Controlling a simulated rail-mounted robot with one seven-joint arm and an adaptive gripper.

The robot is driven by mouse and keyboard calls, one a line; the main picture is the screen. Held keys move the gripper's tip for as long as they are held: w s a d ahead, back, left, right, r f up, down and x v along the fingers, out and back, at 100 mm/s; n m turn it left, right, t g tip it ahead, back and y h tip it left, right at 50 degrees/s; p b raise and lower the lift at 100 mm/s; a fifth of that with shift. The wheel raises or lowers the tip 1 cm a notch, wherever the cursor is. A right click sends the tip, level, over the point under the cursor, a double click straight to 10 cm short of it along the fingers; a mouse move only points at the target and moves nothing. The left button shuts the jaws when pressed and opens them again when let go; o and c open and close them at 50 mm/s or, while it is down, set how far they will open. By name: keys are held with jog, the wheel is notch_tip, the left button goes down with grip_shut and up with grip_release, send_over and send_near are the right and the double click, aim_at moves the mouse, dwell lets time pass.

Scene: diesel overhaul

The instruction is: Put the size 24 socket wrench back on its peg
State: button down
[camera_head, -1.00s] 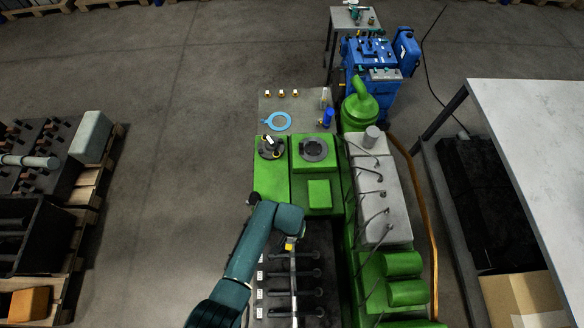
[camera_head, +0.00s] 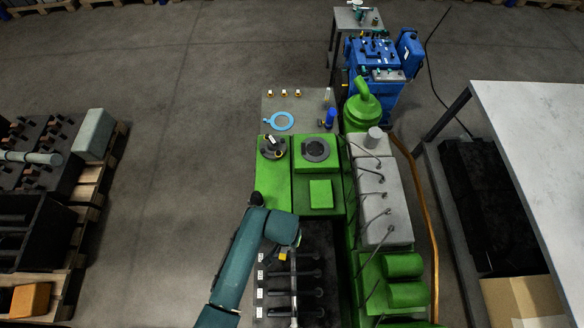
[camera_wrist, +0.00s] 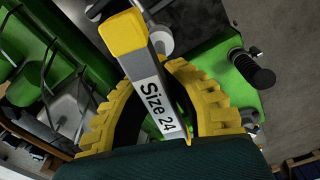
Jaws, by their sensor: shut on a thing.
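The size 24 socket wrench shows in the wrist view as a grey bar (camera_wrist: 157,97) with a "Size 24" label and a yellow end (camera_wrist: 123,32). My gripper (camera_wrist: 165,75) is shut on it, with yellow ribbed fingers on both sides of the bar. In the head view the wrench's yellow end (camera_head: 283,255) shows just below my wrist, above the dark rack; my arm hides the fingers. The rack (camera_head: 312,240) holds several dark wrenches (camera_head: 309,274) in a row, with white labels (camera_head: 260,275) at its left edge. I cannot tell which peg is free.
A green engine block (camera_head: 320,193) lies beyond the rack, and a green engine with grey covers and pipes (camera_head: 378,210) stands along its right. A grey table (camera_head: 540,130) is far right. Pallets with parts (camera_head: 95,170) stand at left. The floor between is clear.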

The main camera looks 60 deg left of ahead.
jog(key=shift+s+d, duration=0.4)
jog(key=shift+s, duration=0.2)
jog(key=shift+s+d, duration=0.35)
jog(key=shift+s, duration=0.25)
jog(key=shift+r, duration=0.1)
jog(key=shift+w, duration=0.15)
